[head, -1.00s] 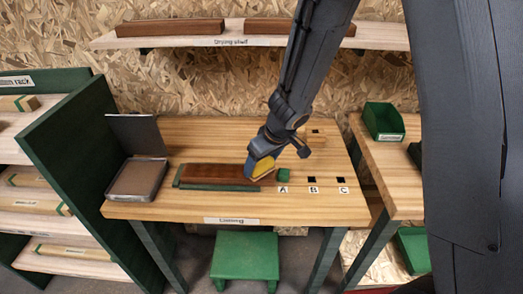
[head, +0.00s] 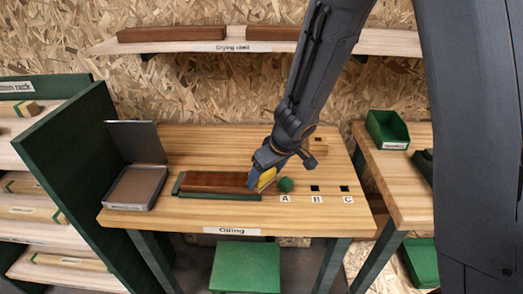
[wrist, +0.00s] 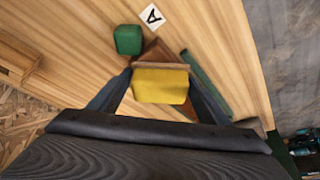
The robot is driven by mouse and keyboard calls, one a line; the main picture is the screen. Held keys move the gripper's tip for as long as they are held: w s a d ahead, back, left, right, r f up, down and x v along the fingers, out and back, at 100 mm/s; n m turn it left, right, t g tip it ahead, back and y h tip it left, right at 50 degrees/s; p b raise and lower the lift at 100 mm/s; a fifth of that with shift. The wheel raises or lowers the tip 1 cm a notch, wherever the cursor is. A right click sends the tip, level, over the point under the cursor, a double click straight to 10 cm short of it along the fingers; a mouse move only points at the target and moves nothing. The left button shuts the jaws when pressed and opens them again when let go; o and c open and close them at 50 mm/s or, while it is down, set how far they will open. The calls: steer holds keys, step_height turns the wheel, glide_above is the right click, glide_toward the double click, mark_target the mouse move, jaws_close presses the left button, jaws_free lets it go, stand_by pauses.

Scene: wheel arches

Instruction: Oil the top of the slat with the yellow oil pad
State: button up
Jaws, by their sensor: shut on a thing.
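The slat (head: 212,180), dark reddish brown, lies lengthwise on the bench between green strips. My gripper (head: 262,173) is at the slat's right end, shut on the yellow oil pad (head: 266,178). In the wrist view the yellow oil pad (wrist: 161,85) sits between the two fingers and hides most of the slat; a brown corner of the slat (wrist: 158,50) shows beyond it. Whether the pad touches the slat's top is hard to tell. The slat's top looks dark and reddish in the head view.
A green peg (head: 286,184) stands at mark A, just right of the gripper; it also shows in the wrist view (wrist: 128,40). Square holes lie at B and C. An open, lidded tin (head: 135,187) stands left of the slat. The drying shelf (head: 240,46) holds dark slats above.

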steer(key=shift+a+r, duration=0.1)
steer(key=shift+a, duration=0.35)
steer(key=shift+r+p, duration=0.2)
steer(key=shift+p, duration=0.45)
steer(key=shift+d+r+p, duration=0.1)
steer(key=shift+r+p, duration=0.3)
steer(key=shift+r, duration=0.3)
steer(key=shift+r+p, duration=0.25)
steer(key=shift+p, duration=0.1)
step_height(320, 180, up, 6)
steer(key=p, duration=0.8)
steer(key=shift+f, duration=0.25)
